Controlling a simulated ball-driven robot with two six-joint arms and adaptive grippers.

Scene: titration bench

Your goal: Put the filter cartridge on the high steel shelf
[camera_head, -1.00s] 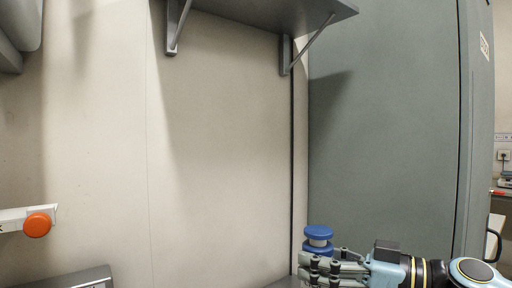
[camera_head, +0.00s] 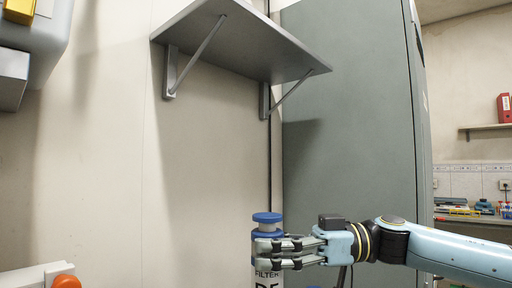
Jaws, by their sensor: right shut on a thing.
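The filter cartridge (camera_head: 267,222) is a white cylinder with blue end parts and black lettering that reads "FILTER". It is upright at the bottom centre, its lower end cut off by the picture edge. My right gripper (camera_head: 270,250) comes in from the right and is shut around the cartridge just below its blue top. The high steel shelf (camera_head: 235,42) is a grey plate on two wall brackets. I see it from below, so its top surface is hidden. The cartridge is well below the shelf. My left gripper is not in view.
A tall grey-green cabinet (camera_head: 350,120) stands right of the shelf, behind my right arm. A grey unit (camera_head: 35,45) hangs on the wall at the upper left. An orange knob (camera_head: 66,282) is at the lower left. The wall under the shelf is clear.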

